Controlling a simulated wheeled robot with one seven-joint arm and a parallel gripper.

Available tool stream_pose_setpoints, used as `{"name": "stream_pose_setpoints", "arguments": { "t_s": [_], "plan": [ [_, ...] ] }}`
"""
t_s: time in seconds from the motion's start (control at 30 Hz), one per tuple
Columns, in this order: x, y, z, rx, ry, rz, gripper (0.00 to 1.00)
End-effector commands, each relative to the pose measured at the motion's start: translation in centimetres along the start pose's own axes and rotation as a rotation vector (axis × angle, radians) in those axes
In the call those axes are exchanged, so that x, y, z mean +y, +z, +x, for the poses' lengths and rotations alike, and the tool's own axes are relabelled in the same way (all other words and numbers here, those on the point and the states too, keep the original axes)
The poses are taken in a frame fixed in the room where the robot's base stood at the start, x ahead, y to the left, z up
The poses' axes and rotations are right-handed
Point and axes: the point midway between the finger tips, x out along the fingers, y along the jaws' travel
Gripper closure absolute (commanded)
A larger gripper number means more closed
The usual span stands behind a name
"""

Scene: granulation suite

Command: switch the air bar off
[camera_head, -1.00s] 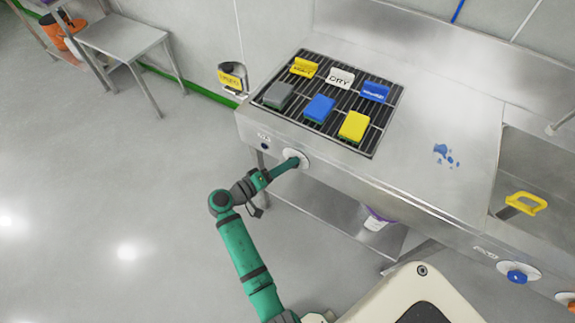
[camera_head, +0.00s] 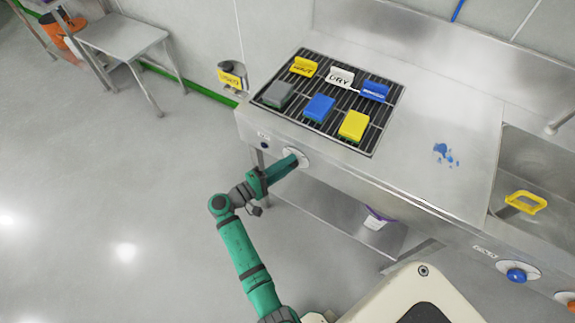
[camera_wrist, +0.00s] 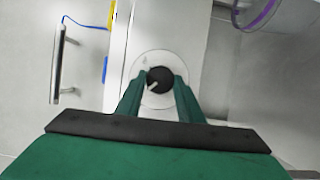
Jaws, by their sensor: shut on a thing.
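A round black knob (camera_wrist: 160,80) with a pale pointer line sits on a round white dial plate (camera_wrist: 143,97) in the wrist view. The plate also shows in the head view (camera_head: 303,155), on the front panel of the steel bench (camera_head: 440,190), below the slatted grid. My gripper (camera_wrist: 158,84) has its green fingers on either side of the knob, shut on it. In the head view my gripper (camera_head: 296,158) reaches the plate and hides the knob. The pointer slants toward the lower left in the wrist view. The dial's markings are too small to read.
Several coloured blocks and signs stand on the slatted grid (camera_head: 384,134). A blue knob (camera_head: 516,275) is farther right on the same front. A purple-rimmed container (camera_head: 375,219) stands on the lower shelf.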

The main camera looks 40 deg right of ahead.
Motion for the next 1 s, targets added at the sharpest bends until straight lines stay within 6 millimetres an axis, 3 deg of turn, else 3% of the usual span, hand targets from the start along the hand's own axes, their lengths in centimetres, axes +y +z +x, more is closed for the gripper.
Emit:
{"name": "stream_pose_setpoints", "arguments": {
  "t_s": [0.23,0.27,0.33,0.7,1.0],
  "plan": [
    [0.0,0.2,0.0,-0.005,0.001,-0.002,0.88],
    [0.0,0.2,0.0,-0.005,0.001,-0.002,0.61],
    [-0.1,0.2,0.0,-0.005,0.001,-0.002,0.47],
    [0.0,0.1,-0.3,-0.004,0.0,-0.001,0.47],
    [-0.1,0.1,-5.1,-0.001,0.0,-0.001,0.47]
  ]
}}
